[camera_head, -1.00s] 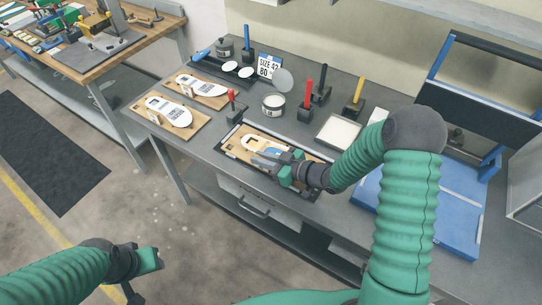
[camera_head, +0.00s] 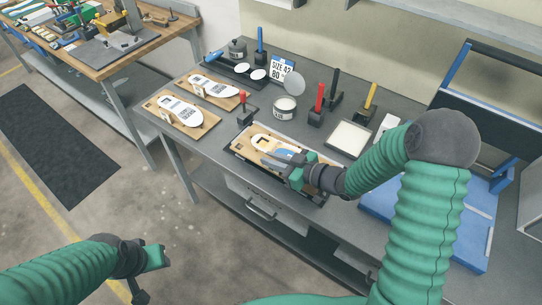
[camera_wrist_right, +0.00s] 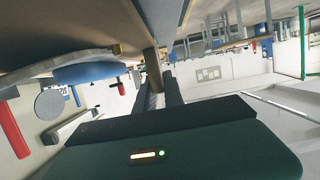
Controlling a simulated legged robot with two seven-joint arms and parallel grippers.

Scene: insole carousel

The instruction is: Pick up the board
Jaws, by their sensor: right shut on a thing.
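The board (camera_head: 243,146) is light wood and carries a white insole (camera_head: 262,141) with a blue patch. In the head view it is over a dark tray (camera_head: 312,198) at the bench's front edge and seems slightly raised from it. My right gripper (camera_head: 277,162) is shut on the board near its front edge; the arm hides the board's right part. In the right wrist view the fingers (camera_wrist_right: 160,78) meet at a brown wooden piece, with the blue patch (camera_wrist_right: 88,72) beside it. My left gripper (camera_head: 147,272) is empty above the floor, its finger gap unclear.
Two similar boards with insoles (camera_head: 183,113) (camera_head: 214,85) lie to the left on the bench. Behind are a tin (camera_head: 284,107), upright red, black and yellow handles (camera_head: 320,97) and a white pad tray (camera_head: 349,139). A blue fixture (camera_head: 376,209) stands at right.

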